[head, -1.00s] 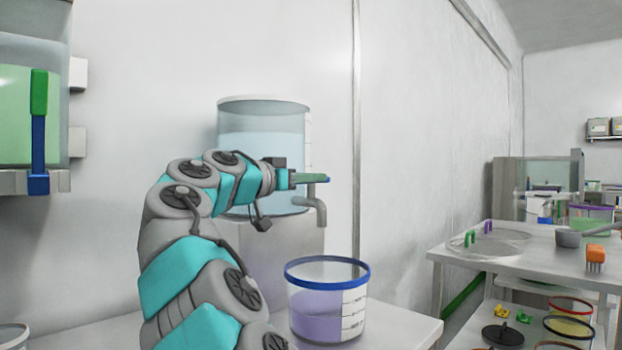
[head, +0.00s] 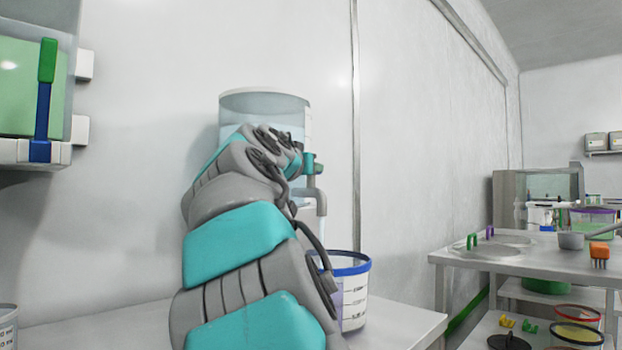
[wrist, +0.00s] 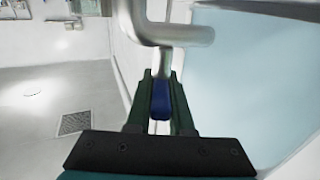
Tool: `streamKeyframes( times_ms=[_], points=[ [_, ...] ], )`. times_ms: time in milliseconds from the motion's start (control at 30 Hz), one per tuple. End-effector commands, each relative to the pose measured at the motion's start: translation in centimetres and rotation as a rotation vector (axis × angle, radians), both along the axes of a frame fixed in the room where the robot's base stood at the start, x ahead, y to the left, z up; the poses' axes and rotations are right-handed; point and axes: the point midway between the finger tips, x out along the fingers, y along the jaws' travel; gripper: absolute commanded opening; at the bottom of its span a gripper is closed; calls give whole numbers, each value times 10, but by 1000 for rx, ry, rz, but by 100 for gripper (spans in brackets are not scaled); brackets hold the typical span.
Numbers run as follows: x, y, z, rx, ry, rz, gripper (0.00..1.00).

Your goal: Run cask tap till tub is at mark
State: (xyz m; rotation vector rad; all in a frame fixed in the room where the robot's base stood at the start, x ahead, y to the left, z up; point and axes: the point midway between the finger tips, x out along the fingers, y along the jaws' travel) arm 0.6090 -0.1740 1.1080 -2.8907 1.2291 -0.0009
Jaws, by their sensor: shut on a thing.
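The cask (head: 265,104), a clear vessel with pale blue liquid, stands on a pedestal against the wall, its lower part behind my arm. Its metal spout (head: 320,202) points down above the tub; in the wrist view the spout (wrist: 175,34) crosses the top. My gripper (wrist: 160,95) is shut on the blue tap handle (wrist: 161,103), just beside the cask. The tub (head: 356,292), blue-rimmed with a white scale strip, stands below the spout. Purple liquid shows at its left edge, but my arm hides most of it.
A green vessel (head: 28,85) with a green-and-blue lever (head: 43,100) hangs at the upper left. At right, a metal table (head: 490,256) holds a scoop (head: 571,240) and an orange brush (head: 599,252).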

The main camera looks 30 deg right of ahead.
Motion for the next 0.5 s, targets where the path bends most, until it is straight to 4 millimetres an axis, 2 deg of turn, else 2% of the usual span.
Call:
streamKeyframes(
  times_ms=[300,333,500],
  points=[
    [0,0,0,-1,1,7,0],
    [0,0,0,-1,1,7,21],
    [0,0,0,-1,1,7,40]
  ],
)
